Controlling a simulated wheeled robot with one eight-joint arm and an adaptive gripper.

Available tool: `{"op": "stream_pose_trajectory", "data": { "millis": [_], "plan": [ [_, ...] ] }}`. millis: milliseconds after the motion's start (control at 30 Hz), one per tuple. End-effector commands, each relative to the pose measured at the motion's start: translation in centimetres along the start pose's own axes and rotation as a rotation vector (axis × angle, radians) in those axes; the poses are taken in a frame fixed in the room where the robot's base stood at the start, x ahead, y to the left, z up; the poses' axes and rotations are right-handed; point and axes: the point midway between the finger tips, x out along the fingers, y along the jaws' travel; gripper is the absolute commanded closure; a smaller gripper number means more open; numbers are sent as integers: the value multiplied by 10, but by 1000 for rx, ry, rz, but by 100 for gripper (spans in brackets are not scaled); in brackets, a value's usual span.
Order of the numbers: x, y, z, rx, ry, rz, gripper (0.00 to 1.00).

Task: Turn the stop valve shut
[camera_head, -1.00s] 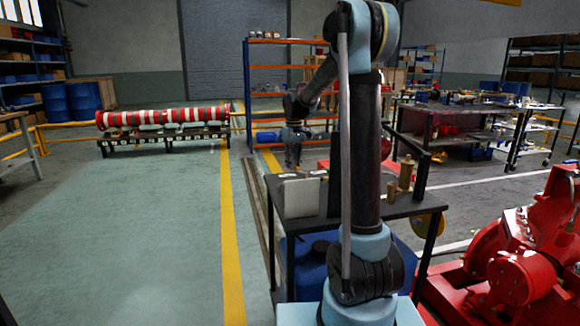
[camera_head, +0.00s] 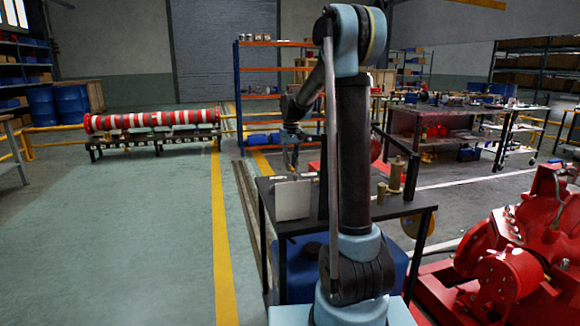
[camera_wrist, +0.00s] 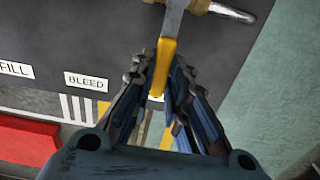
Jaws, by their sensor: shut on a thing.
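The stop valve shows in the wrist view as a yellow lever handle (camera_wrist: 164,60) on a metal pipe fitting (camera_wrist: 196,6) at the top edge. My gripper (camera_wrist: 160,82) has its fingers closed on either side of the yellow handle. The handle points down the picture, roughly across the pipe. The valve's body is cut off by the picture's top edge. In the head view my gripper (camera_head: 291,160) is at the left far side of the black bench (camera_head: 345,222); the valve is too small to make out there.
BLEED (camera_wrist: 86,82) and FILL (camera_wrist: 14,69) labels lie left of the handle. A pale panel (camera_head: 293,201) stands on the bench, with brass cylinders (camera_head: 396,175) to the right. A red pump (camera_head: 520,255) is at right. The green floor at left is clear.

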Motion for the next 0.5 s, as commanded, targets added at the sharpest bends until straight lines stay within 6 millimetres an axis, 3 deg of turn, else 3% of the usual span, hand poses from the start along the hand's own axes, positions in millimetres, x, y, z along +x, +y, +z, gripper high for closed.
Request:
{"op": "stream_pose_trajectory", "data": {
  "millis": [200,233,300,500],
  "plan": [
    [-1,2,-4,3,7,2,100],
    [-1,2,-4,3,7,2,83],
    [-1,2,-3,2,6,2,67],
    [0,1,-2,1,4,2,65]
  ]
}}
